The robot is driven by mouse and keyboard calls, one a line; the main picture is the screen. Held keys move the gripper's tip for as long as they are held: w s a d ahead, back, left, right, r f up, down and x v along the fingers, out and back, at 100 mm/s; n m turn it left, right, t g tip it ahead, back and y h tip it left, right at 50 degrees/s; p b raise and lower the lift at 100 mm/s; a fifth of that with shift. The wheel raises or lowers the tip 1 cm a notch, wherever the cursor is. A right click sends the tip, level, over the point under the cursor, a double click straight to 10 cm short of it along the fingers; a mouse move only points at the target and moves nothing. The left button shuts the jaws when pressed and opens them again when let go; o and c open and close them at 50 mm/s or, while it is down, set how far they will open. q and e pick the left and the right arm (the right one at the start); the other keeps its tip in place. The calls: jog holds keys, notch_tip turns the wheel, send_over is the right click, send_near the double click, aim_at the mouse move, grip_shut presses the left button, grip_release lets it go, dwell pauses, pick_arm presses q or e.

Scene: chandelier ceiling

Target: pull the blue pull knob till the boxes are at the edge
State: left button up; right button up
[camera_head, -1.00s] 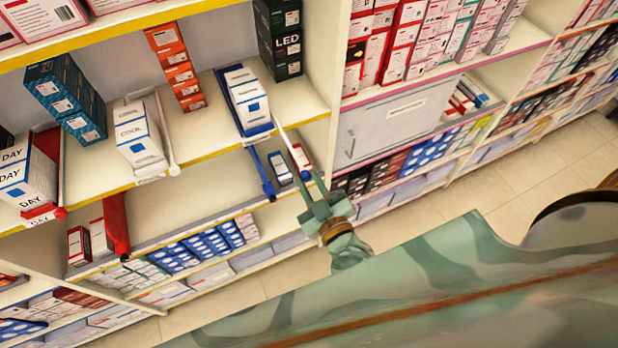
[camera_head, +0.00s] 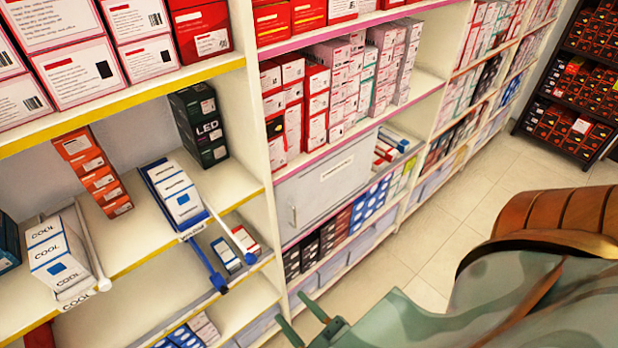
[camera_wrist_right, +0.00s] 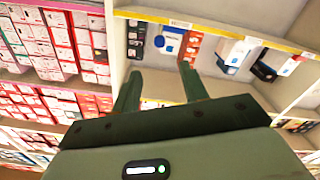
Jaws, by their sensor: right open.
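A blue tray (camera_head: 152,188) holding white boxes (camera_head: 177,190) with blue squares sits on the middle shelf in the head view. A white rod runs from its front to a small blue pull knob (camera_head: 250,258), which sticks out past the shelf edge. The boxes stand back along the tray, near the shelf front. My right gripper (camera_head: 304,319) is open and empty at the bottom of the head view, below and right of the knob and apart from it. In the right wrist view, its open fingers (camera_wrist_right: 159,85) point toward the shelf, with the white boxes (camera_wrist_right: 172,38) beyond. My left gripper is out of view.
A blue bar (camera_head: 204,262) sticks out just left of the knob. COOL boxes (camera_head: 55,250) with another white rod stand to the left, and dark LED boxes (camera_head: 198,125) behind. A grey cabinet door (camera_head: 322,190) is to the right. Floor (camera_head: 440,240) is clear in front.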

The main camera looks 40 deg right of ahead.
jog(key=shift+s, duration=1.75)
